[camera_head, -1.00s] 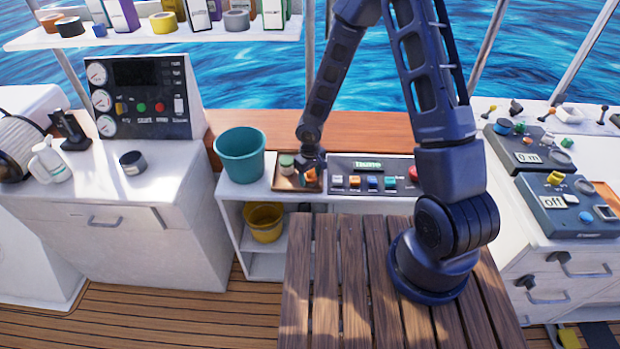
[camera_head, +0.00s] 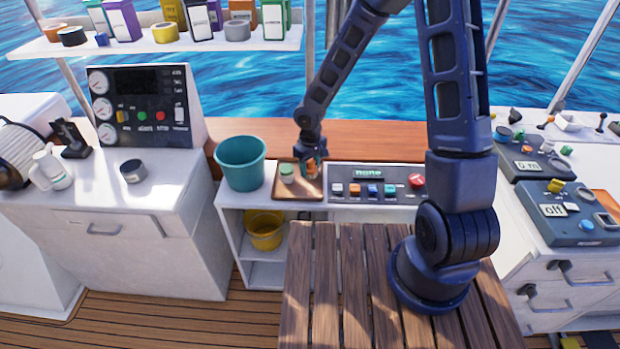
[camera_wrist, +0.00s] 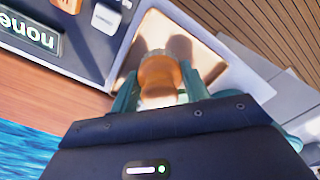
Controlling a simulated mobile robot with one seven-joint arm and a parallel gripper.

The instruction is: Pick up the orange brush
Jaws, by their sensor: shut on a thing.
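An orange object (camera_wrist: 158,72), which I take to be the orange brush, sits between the two teal fingers of my gripper (camera_wrist: 160,95) in the wrist view. The fingers are shut on it, and only its top and front show. In the head view my gripper (camera_head: 311,165) points down at the right part of a shallow brown tray (camera_head: 300,196). The orange brush is a small orange patch there, mostly hidden by the fingers. I cannot tell whether it touches the tray. A small jar with a green lid (camera_head: 287,173) stands in the left part of the tray.
A teal bucket (camera_head: 240,165) stands left of the tray. A button panel (camera_head: 375,183) is close to its right, with a lit display. A yellow bucket (camera_head: 264,230) is on the shelf below. A shelf (camera_head: 180,42) with boxes and tape rolls hangs at upper left.

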